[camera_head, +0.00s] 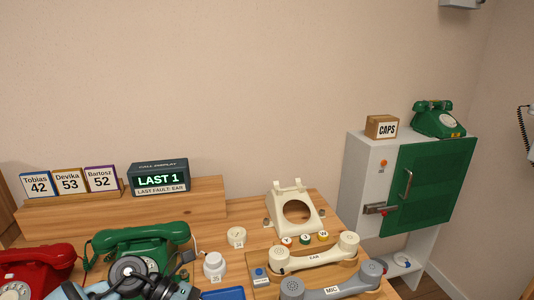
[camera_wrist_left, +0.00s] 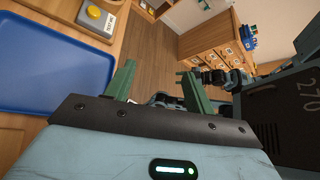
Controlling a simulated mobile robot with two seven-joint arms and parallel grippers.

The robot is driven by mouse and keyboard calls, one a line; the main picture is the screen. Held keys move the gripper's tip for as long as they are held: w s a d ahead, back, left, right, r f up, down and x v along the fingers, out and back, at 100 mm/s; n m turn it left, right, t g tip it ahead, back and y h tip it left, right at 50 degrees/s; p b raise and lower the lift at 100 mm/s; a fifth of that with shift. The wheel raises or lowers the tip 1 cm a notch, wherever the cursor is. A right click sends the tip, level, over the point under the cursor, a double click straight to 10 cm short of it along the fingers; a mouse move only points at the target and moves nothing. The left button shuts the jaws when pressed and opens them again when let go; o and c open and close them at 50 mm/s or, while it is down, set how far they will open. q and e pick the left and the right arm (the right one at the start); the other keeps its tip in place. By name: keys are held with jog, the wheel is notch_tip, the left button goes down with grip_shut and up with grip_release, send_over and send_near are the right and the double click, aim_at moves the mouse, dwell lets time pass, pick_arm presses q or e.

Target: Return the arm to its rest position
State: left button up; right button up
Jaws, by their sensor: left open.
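In the left wrist view my left gripper (camera_wrist_left: 160,85) is open, with its two green fingers apart and nothing held between them. It points past the table edge, over the wooden floor. A blue-grey and black part of my left arm (camera_head: 132,276) shows at the bottom left of the head view, in front of the green dial phone (camera_head: 150,240). The left fingertips cannot be made out in the head view. My right gripper is in neither view.
A blue tray (camera_wrist_left: 45,65) lies on the table beside the left gripper. A yellow button (camera_wrist_left: 93,11) on a grey box is beyond it. The red phone (camera_head: 35,270), cream phone body (camera_head: 296,210), cream handset (camera_head: 315,257) and grey handset (camera_head: 330,284) crowd the table (camera_head: 210,235).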

pick_arm(q)
jog(key=s+d+r+n+t+h+p, duration=0.2)
jog(key=s+d+n+t+h, duration=0.25)
jog(key=n+t+h, duration=0.8)
jog(key=s+a+f+n+t+y+p, duration=0.1)
jog(key=s+a+f+n+t+y, duration=0.15)
jog(key=a+f+n+y, duration=0.55)
jog(key=s+a+f+n+t+y+p, duration=0.1)
jog(key=s+f+n+t+y, duration=0.2)
jog(key=n+y, duration=1.05)
jog(key=s+a+f+n+g, duration=0.2)
jog(key=s+f+n, duration=0.1)
jog(key=s, duration=0.3)
jog(key=s+a+f+n+g+p, duration=0.1)
jog(key=s+a+f+n+g, duration=0.1)
jog(key=s+f+n, duration=0.2)
jog(key=s+a+f+n+g+y, duration=0.1)
jog(key=s+a+f+n+g, duration=0.1)
jog(key=s+n, duration=0.3)
jog(key=s+f+g, duration=0.1)
jog(key=s, duration=0.3)
jog(key=shift+a+f+p, duration=0.25)
jog(key=shift+f+p, duration=0.1)
jog(key=shift+p, duration=0.05)
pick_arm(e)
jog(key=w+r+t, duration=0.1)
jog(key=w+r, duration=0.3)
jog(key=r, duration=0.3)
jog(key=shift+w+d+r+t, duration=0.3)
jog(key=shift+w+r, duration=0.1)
